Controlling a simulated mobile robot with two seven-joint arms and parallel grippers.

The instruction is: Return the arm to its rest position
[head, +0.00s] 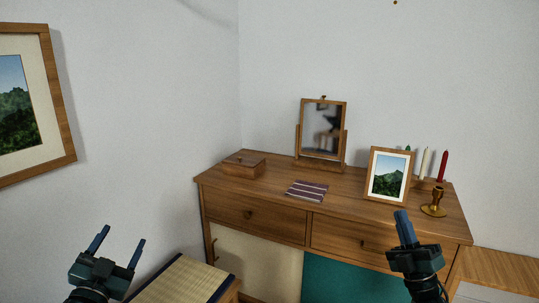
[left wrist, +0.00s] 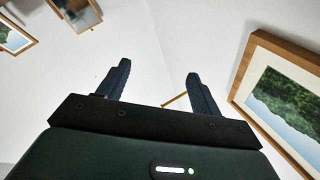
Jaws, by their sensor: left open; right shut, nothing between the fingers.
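My left gripper (head: 118,247) is at the lower left of the head view, with its two fingers apart and nothing between them. In the left wrist view its open fingers (left wrist: 160,85) point toward bare wall. My right gripper (head: 403,226) is at the lower right of the head view, in front of the dresser's right drawer as seen from here. Its fingers are together and it holds nothing.
A wooden dresser (head: 256,216) stands in the corner, bearing a small box (head: 244,164), a striped cloth (head: 306,190), a mirror (head: 323,130), a framed picture (head: 388,177), a brass candlestick (head: 434,204) and candles (head: 442,166). A woven-topped bench (head: 184,281) is low in front. A wall picture (head: 66,120) hangs left.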

